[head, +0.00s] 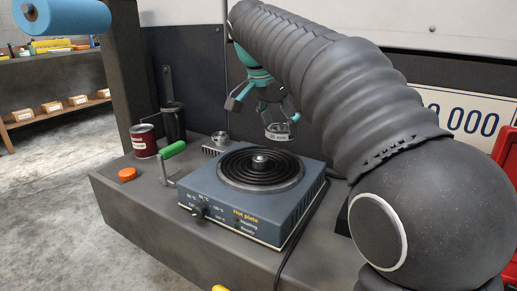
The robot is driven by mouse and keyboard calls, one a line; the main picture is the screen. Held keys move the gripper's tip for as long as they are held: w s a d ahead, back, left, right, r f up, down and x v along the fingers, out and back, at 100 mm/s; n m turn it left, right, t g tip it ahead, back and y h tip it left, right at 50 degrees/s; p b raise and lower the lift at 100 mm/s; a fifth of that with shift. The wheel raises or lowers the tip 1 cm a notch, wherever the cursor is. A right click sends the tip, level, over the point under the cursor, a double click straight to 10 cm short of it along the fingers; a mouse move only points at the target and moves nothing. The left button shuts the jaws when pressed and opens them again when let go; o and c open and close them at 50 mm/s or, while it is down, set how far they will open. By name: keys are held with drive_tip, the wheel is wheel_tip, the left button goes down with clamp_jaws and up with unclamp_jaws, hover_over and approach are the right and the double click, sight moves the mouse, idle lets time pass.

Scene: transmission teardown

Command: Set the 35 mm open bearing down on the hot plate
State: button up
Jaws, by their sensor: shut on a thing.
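My gripper (281,117), teal and dark grey, is shut on a metal ring with a "35 mm" label, the bearing (278,136). It holds the bearing in the air behind and slightly right of the hot plate's round top, as seen in the head view. The hot plate (225,206) is a blue-grey box with a black ringed heating top (236,174) and a knob and lettering on its front. A small silver piece (260,160) stands at the middle of the heating top. The finger contact on the bearing is too small to make out fully.
Left of the hot plate are a green-handled tool (172,150), an orange cap (127,174), a red can (143,140) and a dark cylinder (173,122). A small metal cup (220,138) stands behind it. A black cable runs along its right side. The bench's front left is clear.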

hover_over(259, 156)
wheel_tip(259, 156, down, 3)
drive_tip(key=shift+w+f, duration=0.1)
drive_tip(key=shift+f+b, duration=0.65)
drive_tip(key=shift+f, duration=1.35)
drive_tip(key=shift+f, duration=0.2)
drive_tip(key=o, duration=1.5)
drive_tip(key=shift+r, duration=0.15)
drive_tip(key=p+v, duration=0.3)
drive_tip(key=v, duration=0.9)
